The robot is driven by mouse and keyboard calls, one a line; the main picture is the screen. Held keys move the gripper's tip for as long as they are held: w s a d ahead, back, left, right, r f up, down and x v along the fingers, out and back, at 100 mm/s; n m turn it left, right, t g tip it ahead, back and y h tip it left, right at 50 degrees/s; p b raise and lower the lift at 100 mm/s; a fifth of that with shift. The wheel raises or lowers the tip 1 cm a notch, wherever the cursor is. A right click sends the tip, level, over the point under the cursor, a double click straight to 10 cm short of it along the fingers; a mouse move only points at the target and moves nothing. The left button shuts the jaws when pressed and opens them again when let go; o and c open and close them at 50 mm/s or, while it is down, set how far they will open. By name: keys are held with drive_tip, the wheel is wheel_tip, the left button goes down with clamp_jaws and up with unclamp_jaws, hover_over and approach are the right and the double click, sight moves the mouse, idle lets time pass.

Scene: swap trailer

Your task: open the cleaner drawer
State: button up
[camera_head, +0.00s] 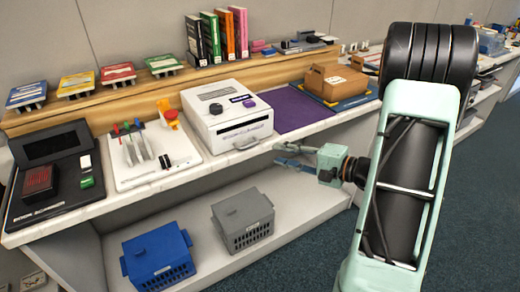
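A white boxy machine (228,112) stands on the counter left of centre, and I take it to be the cleaner. It has a dark panel on top, a purple button and a dark slot across its front. A small pale handle (247,145) sits low on the front, which looks closed. My gripper (277,156) is to the right of and slightly below the handle, in front of the counter edge. Its two fingers point left and look spread apart, with nothing between them. It appears clear of the handle, though the exact distance cannot be told.
A purple mat (295,108) and a brown box (335,80) lie right of the machine. A white lever panel (150,153) and a black console (55,178) lie left. Blue (157,262) and grey (243,219) crates sit on the lower shelf. Carpet in front is clear.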

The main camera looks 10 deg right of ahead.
sight(237, 133)
drive_tip(key=x, duration=1)
drive_tip(key=shift+w+d, duration=0.1)
drive_tip(key=shift+w, duration=0.3)
drive_tip(key=shift+c, duration=0.2)
clamp_jaws()
